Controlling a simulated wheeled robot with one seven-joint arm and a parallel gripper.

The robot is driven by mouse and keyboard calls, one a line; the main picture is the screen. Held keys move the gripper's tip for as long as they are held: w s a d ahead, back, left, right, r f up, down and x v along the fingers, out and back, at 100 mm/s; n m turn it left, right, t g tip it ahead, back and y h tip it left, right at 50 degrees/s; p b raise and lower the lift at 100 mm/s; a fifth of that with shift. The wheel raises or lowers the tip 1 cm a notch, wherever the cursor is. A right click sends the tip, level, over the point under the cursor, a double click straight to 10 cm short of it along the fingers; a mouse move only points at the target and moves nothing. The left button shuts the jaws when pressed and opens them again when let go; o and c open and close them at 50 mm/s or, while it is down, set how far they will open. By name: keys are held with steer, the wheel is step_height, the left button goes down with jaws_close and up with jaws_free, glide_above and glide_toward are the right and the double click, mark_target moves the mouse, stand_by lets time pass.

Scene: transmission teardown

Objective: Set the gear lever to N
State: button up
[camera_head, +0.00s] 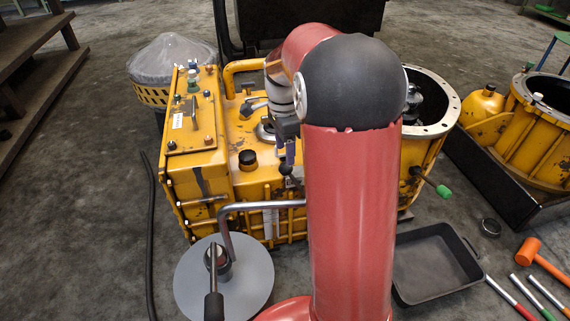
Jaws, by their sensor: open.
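The yellow transmission housing (202,174) stands in the middle of the camera_head view. My gripper (286,160) hangs over its front top edge, just left of my red arm, with its fingers pointing down and apart. A small black ball knob (285,169) shows just under the fingertips; it looks like the gear lever's knob. Whether the fingers touch it or stand around it cannot be told. Its shaft is small and partly lost against the housing. Any N marking is too small to read. My arm hides the housing's right part.
A grey disc (252,286) with a bent metal bar stands in front of the housing. A black tray (430,265) lies at the lower right, near an orange mallet (530,249) and several tools. A yellow bell housing (538,135) is at the right. Floor at the left is mostly clear.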

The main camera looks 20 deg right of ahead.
steer(key=f, duration=0.5)
steer(key=shift+s+f+b, duration=0.1)
steer(key=shift+s+b, duration=0.1)
steer(key=shift+b, duration=0.2)
jaws_close()
